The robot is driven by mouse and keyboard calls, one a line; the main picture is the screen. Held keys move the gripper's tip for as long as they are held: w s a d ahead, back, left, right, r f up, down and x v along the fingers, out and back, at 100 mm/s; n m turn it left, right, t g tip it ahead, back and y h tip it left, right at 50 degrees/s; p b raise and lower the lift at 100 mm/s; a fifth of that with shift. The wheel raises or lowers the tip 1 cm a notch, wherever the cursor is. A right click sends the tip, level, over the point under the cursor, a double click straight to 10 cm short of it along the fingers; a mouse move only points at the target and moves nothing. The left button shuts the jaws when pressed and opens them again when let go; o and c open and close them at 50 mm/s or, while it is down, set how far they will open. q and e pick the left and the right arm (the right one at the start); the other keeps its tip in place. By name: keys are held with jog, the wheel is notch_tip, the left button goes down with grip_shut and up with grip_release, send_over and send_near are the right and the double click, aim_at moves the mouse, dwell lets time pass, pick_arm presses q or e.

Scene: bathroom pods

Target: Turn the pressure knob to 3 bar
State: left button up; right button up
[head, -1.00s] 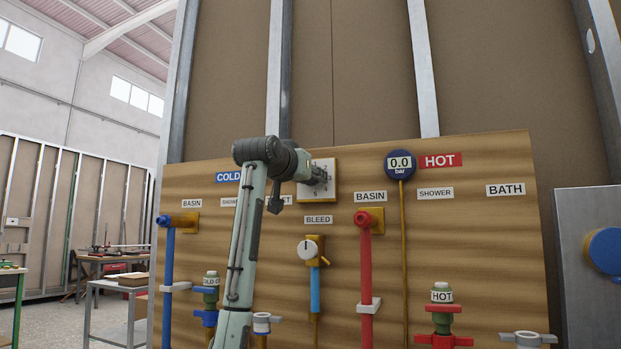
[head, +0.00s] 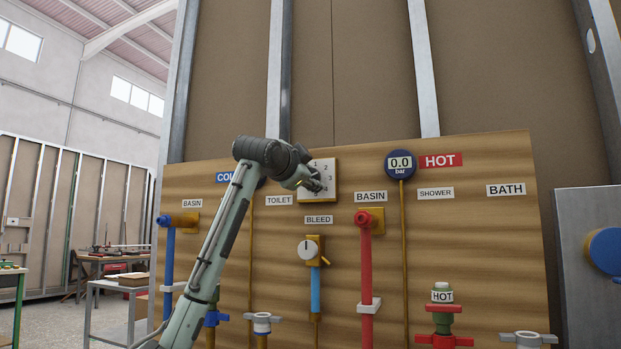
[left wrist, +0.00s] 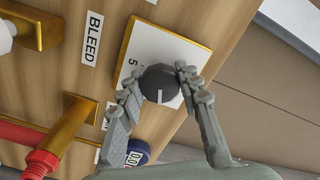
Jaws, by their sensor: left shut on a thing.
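The pressure knob (left wrist: 158,82) is dark and round with a white pointer line, in the middle of the left wrist view. It sits on a white dial plate (left wrist: 150,45) in a brass-coloured frame, with a 5 readable beside it. My left gripper (left wrist: 159,86) is shut on the knob, one finger on each side. I cannot tell there which number the pointer faces. My right gripper is in neither view.
A round blue gauge (head: 401,164) reads 0.0 bar, right of the dial. Below the dial are the BLEED valve (head: 308,249) and a red basin pipe (head: 365,262). Several other valves and pipes stand along the wooden board (head: 460,255).

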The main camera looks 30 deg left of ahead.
pick_arm(q)
jog(key=shift+m, duration=2)
jog(key=o, duration=1.2)
jog(key=shift+s, duration=0.2)
jog(key=v, duration=1.1)
jog(key=shift+s+d, duration=0.1)
jog(key=shift+s, duration=0.25)
